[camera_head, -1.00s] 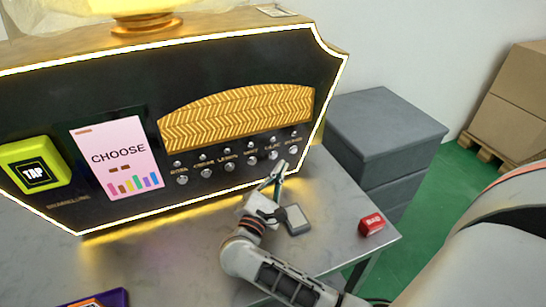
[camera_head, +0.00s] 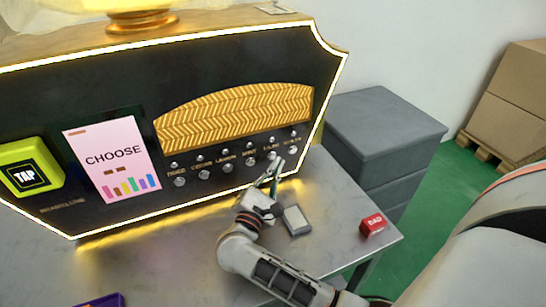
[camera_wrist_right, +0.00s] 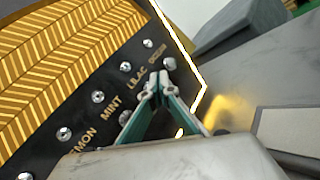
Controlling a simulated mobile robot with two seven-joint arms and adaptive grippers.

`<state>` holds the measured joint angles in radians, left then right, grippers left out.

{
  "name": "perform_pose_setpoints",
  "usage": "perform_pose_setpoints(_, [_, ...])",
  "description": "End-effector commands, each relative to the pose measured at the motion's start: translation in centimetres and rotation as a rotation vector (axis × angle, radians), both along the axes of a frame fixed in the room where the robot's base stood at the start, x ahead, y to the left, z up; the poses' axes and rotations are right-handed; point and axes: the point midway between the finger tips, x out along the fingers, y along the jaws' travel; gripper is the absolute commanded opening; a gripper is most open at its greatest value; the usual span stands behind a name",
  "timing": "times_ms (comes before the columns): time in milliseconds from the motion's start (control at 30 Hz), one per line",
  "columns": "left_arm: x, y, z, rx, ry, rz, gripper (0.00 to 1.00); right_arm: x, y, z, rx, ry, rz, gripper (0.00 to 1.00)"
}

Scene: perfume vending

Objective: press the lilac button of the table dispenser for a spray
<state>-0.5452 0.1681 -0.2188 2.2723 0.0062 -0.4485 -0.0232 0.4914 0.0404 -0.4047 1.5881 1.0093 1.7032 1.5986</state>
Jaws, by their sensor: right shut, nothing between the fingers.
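The dispenser (camera_head: 120,92) is a black, light-edged machine on the table, with a row of silver round buttons under its gold herringbone panel. The lilac button (camera_head: 272,156) is second from the right in that row. My right gripper (camera_head: 278,163) is shut and empty, its fingertips right at the lilac button. In the right wrist view the fingertips (camera_wrist_right: 158,80) are together below the LILAC label (camera_wrist_right: 137,78) and hide the button there. I cannot tell whether they touch it. My left gripper is not in view.
The ocean button (camera_wrist_right: 169,63) and mint button (camera_wrist_right: 125,117) sit close on either side. A grey flat device (camera_head: 296,220) and a red block (camera_head: 373,225) lie on the table (camera_head: 190,255). A grey cabinet (camera_head: 385,115) stands behind at the right.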

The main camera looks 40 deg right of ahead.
Motion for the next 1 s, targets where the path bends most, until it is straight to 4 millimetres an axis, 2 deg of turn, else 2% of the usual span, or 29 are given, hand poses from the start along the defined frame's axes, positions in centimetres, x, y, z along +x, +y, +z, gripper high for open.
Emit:
perform_pose_setpoints(733, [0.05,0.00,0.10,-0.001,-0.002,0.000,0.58,0.03,-0.01,-0.04,0.000,0.000,0.000,0.00])
perform_pose_setpoints(1000, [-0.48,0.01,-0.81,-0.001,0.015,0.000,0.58,0.59,-0.14,-0.23,0.000,0.003,0.001,0.00])
